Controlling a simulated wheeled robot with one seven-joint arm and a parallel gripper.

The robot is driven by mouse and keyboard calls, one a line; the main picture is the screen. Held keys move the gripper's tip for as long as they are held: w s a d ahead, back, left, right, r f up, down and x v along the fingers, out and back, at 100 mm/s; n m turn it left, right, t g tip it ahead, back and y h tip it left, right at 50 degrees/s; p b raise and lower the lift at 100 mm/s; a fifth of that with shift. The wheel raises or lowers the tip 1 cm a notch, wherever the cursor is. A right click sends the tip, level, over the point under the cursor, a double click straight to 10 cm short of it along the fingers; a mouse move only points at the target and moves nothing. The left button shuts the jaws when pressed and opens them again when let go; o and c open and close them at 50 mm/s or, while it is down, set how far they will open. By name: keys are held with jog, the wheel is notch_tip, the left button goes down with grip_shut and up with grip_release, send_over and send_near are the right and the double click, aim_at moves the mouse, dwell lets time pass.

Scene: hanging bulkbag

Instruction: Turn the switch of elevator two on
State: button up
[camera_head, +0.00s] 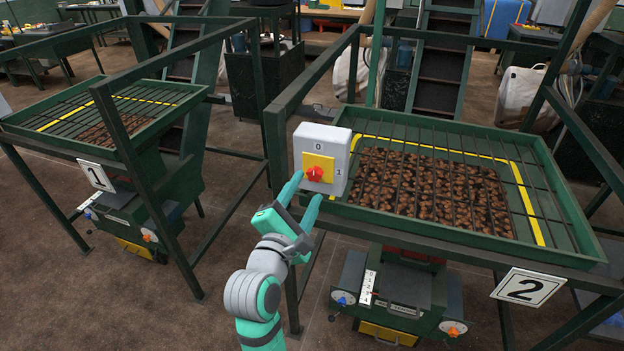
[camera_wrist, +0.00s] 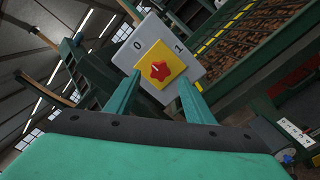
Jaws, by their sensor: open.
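The switch of elevator two is a grey box (camera_head: 338,141) with a yellow plate and a red knob (camera_head: 315,174), fixed to the green frame left of the tray. The marks 0 at the top and 1 at the right show on its face. In the wrist view the red knob (camera_wrist: 160,70) sits between and beyond my fingertips. My gripper (camera_head: 304,192) is open just in front of the switch, its two teal fingers on either side of the knob's line. Whether a fingertip touches the box I cannot tell. A plate marked 2 (camera_head: 528,287) hangs on the right frame.
The elevator two tray (camera_head: 580,235) holds brown lumps under a grate. Elevator one, with its plate marked 1 (camera_head: 96,176), stands at the left with its own green frame. Open brown floor (camera_head: 100,290) lies at the lower left.

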aim_at(314, 177)
jog(key=shift+x, duration=2.55)
jog(key=c, duration=1)
